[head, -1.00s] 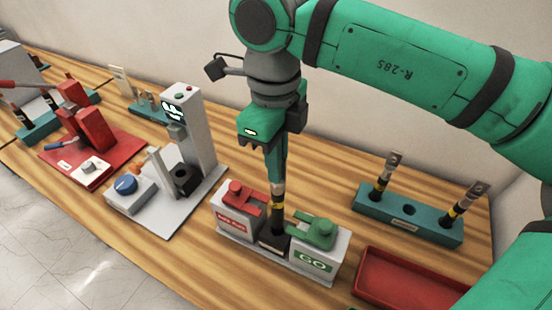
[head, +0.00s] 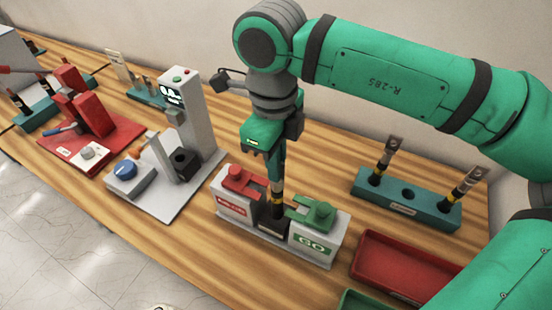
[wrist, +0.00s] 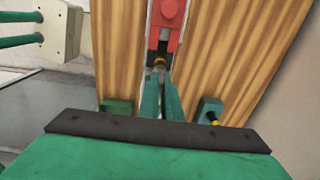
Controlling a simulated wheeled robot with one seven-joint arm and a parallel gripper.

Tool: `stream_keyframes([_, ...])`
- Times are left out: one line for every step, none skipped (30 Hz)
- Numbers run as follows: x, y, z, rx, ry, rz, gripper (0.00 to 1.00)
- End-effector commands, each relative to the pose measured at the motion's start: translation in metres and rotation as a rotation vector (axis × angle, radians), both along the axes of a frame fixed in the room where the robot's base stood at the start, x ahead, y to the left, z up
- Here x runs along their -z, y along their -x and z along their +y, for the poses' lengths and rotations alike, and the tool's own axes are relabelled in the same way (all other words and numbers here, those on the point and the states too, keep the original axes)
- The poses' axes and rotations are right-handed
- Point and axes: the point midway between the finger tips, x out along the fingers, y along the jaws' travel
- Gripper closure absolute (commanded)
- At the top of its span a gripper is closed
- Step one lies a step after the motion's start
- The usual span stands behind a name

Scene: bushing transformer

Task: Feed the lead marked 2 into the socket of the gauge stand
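My gripper (head: 278,188), teal-fingered, is shut on an upright dark lead (head: 277,208) with a yellow band. The lead stands between the red and green blocks of a grey fixture (head: 268,238) marked GO; its lower end reaches the dark seat there, and I cannot tell how deep it sits. In the wrist view the fingers (wrist: 160,95) close around the lead (wrist: 159,62), with the red block beyond. A grey stand with a lit display (head: 195,115) and a black socket (head: 184,163) is to the left. No number is readable on the held lead.
A teal rack (head: 405,200) at right holds two upright leads (head: 380,163) (head: 458,195) with an empty hole between them. A red tray (head: 385,262) and the edge of a green tray (head: 362,300) are in front. A red fixture (head: 88,140) stands far left.

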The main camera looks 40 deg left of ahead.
Motion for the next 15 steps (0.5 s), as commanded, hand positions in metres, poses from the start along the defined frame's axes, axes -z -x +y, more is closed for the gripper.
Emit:
stream_keyframes([0.003,0.0,0.0,0.0,0.0,0.0,1.0])
stream_keyframes([0.004,0.0,0.0,0.0,0.0,0.0,1.0])
stream_keyframes([0.006,0.0,0.0,0.0,0.0,0.0,1.0])
stream_keyframes([0.008,0.0,0.0,0.0,0.0,0.001,1.0])
stream_keyframes([0.009,0.0,0.0,0.0,0.0,0.001,1.0])
stream_keyframes([0.011,0.0,0.0,0.0,0.0,0.001,1.0])
stream_keyframes([0.012,0.0,0.0,-0.001,0.001,0.001,1.0])
stream_keyframes([0.014,0.0,0.0,-0.001,0.001,0.0,1.0])
stream_keyframes([0.015,0.0,0.0,-0.001,0.0,0.0,1.0])
stream_keyframes([0.017,0.0,0.0,0.0,0.0,0.0,1.0])
stream_keyframes([0.018,0.0,0.0,-0.001,0.0,0.0,1.0])
stream_keyframes([0.019,0.0,0.001,-0.002,0.0,0.0,1.0])
stream_keyframes([0.02,0.0,0.001,-0.002,0.0,-0.001,1.0])
stream_keyframes([0.02,0.0,0.001,-0.002,0.0,-0.001,1.0])
stream_keyframes([0.021,0.001,0.001,-0.002,0.0,-0.001,1.0])
